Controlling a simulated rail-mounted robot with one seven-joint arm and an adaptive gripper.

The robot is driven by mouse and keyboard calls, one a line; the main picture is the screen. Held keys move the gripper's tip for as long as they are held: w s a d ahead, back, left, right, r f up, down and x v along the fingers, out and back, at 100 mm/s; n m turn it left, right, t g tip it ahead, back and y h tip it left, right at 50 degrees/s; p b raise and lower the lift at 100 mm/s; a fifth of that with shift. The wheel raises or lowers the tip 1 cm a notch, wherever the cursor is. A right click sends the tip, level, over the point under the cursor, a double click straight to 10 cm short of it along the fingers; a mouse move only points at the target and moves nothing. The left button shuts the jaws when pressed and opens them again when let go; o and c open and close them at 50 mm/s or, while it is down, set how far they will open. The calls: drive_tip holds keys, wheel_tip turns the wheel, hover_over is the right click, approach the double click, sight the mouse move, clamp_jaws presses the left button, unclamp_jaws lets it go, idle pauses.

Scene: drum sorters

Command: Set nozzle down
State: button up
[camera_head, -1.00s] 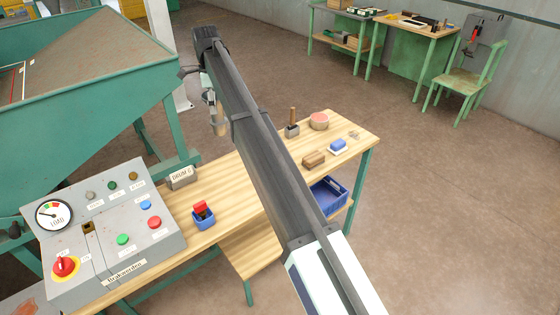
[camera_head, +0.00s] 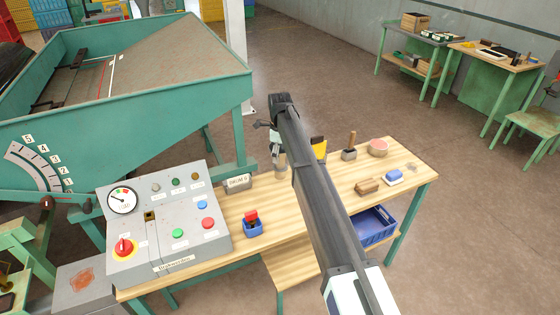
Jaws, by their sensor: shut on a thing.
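My gripper (camera_head: 277,147) points down over the back edge area of the wooden workbench (camera_head: 270,216), right of the small drum sign (camera_head: 238,182). It is shut on a small grey-tan cylindrical piece, which I take for the nozzle (camera_head: 280,161). The nozzle hangs upright below the fingers. I cannot tell whether its lower end touches the bench. My dark arm crosses the middle of the bench and hides part of its top.
A green hopper (camera_head: 190,90) rises behind.

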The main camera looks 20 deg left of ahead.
drive_tip(key=shift+f+p, duration=0.7)
drive_tip(key=shift+f, duration=1.75)
drive_tip(key=o, duration=1.2)
wheel_tip(320, 180, up, 12)
drive_tip(key=b, duration=0.3)
